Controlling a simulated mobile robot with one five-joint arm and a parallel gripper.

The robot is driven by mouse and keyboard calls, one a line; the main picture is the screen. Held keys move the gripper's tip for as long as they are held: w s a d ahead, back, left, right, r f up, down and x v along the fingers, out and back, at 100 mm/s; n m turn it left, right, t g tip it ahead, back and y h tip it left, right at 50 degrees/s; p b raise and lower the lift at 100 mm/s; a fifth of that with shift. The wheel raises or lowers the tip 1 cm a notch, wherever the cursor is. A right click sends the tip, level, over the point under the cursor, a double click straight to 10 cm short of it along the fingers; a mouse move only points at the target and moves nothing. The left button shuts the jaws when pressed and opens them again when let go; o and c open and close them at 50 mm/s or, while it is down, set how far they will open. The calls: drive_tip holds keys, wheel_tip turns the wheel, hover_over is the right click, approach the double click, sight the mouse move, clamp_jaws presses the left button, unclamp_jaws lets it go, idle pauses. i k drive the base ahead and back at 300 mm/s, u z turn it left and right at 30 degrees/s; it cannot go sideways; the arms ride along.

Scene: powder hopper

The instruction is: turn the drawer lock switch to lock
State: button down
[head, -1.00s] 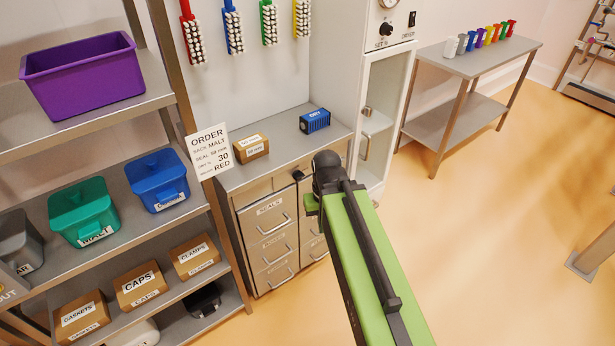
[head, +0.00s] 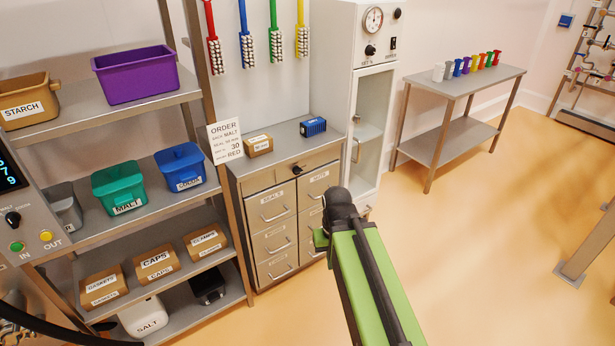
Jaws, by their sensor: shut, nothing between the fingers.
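The drawer cabinet (head: 262,186) is a grey metal unit with two columns of labelled drawers, standing between the shelf rack and a tall white cabinet. The drawer lock switch (head: 297,170) is a small black knob on the strip under the cabinet's top. It is too small to tell which way it points. The drawers look shut. My green arm reaches up from the bottom right, its black joint in front of the cabinet's lower right side, below and right of the switch. The arm covers part of the right-hand drawers. My gripper's fingers do not show.
A paper order sign (head: 225,141) stands at the cabinet's left corner. A small carton (head: 259,145) and a blue box (head: 313,127) sit on its top. A shelf rack (head: 150,226) stands left, a white cabinet (head: 343,110) right.

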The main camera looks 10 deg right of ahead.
sight(296, 170)
drive_tip(key=u, duration=0.15)
drive_tip(key=i, duration=0.9)
drive_tip(key=z, duration=0.15)
drive_tip(key=k, duration=1.1)
drive_tip(key=u, duration=0.9)
drive_tip(key=i, duration=1.1)
drive_tip(key=u, duration=0.1)
